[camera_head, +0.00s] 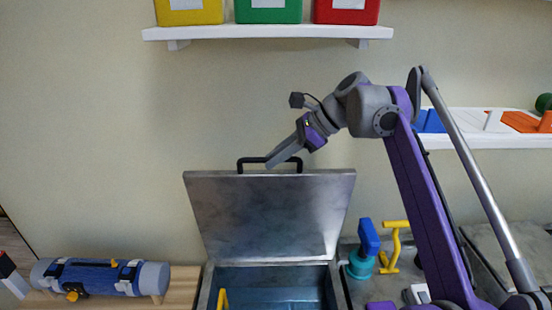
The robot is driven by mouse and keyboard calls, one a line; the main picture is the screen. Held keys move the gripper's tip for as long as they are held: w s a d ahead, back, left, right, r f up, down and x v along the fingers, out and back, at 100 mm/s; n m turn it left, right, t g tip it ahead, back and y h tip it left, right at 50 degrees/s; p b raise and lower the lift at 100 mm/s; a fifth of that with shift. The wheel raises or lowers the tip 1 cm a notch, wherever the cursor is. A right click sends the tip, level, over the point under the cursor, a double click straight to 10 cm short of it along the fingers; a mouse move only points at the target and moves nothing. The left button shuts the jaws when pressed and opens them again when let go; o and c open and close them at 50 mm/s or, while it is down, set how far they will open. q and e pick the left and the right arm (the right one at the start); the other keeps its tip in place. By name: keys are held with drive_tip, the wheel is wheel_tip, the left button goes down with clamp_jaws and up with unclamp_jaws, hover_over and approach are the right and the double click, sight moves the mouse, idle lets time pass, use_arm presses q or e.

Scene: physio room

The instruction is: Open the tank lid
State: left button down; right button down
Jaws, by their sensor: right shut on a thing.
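The tank (340,290) is a grey metal box at the bottom middle, with a blue-grey inside. Its grey metal lid (270,218) stands raised and steep at the tank's back edge, so the inside shows. A black handle (240,164) sits on the lid's top edge. My right gripper (272,162) comes in from the right and is shut on the handle; its fingers cover part of it. My left gripper is not in view.
A yellow thing (223,299) shows inside the tank. A blue and teal tool (364,250) and a yellow one (393,245) stand right of the tank. A blue-wrapped grey roll (100,277) lies at left. A white shelf (268,33) with coloured bins hangs above.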

drive_tip(key=c, duration=0.9)
unclamp_jaws()
drive_tip(key=shift+o, duration=0.2)
drive_tip(key=v, duration=0.7)
drive_tip(key=shift+d+r, duration=0.15)
drive_tip(key=shift+d, duration=0.05)
